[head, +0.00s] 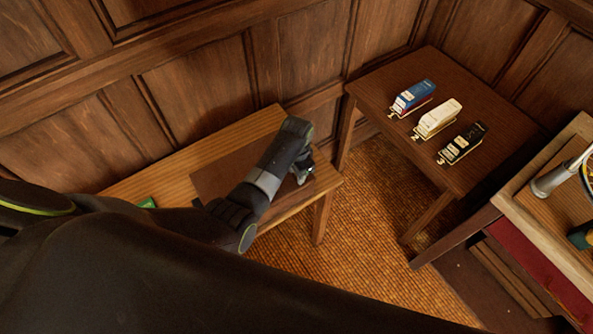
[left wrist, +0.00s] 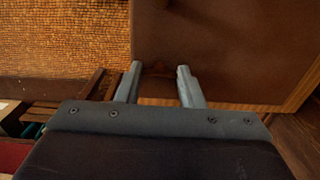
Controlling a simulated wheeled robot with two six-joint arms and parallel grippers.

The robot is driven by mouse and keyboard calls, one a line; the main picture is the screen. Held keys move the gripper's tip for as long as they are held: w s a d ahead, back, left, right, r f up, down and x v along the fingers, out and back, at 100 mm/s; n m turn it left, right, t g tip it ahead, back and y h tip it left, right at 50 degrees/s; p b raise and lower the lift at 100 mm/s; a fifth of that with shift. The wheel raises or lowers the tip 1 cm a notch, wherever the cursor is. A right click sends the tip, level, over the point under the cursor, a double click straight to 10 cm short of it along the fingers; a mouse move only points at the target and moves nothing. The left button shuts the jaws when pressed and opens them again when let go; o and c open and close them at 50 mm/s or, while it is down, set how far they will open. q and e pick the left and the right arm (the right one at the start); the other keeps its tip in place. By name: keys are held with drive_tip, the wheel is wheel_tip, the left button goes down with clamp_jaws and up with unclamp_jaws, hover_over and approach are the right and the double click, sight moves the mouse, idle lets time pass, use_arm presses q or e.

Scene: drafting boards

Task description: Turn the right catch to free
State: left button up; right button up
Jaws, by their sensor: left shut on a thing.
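A brown drafting board (head: 212,182) lies on a light wooden table at the left in the head view. It also shows in the left wrist view (left wrist: 225,45). My left gripper (head: 303,172) is down at the board's right end, and its arm covers part of the board. In the left wrist view my left gripper (left wrist: 158,75) has its fingers either side of a small brown piece at the board's edge, which seems to be the right catch (left wrist: 158,72). It is shut on this piece. How far the catch is turned is hard to tell. My right gripper is not in view.
A dark side table (head: 465,85) holds a blue stapler-like item (head: 413,96), a white one (head: 437,118) and a black one (head: 461,143). Another bench (head: 525,210) with a metal lamp-like part stands at the right. Panelled walls close in behind; woven floor (head: 375,215) lies between the tables.

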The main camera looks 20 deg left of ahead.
use_arm(q)
drive_tip(key=shift+w+r, duration=0.1)
idle(0.3)
drive_tip(key=o, duration=1)
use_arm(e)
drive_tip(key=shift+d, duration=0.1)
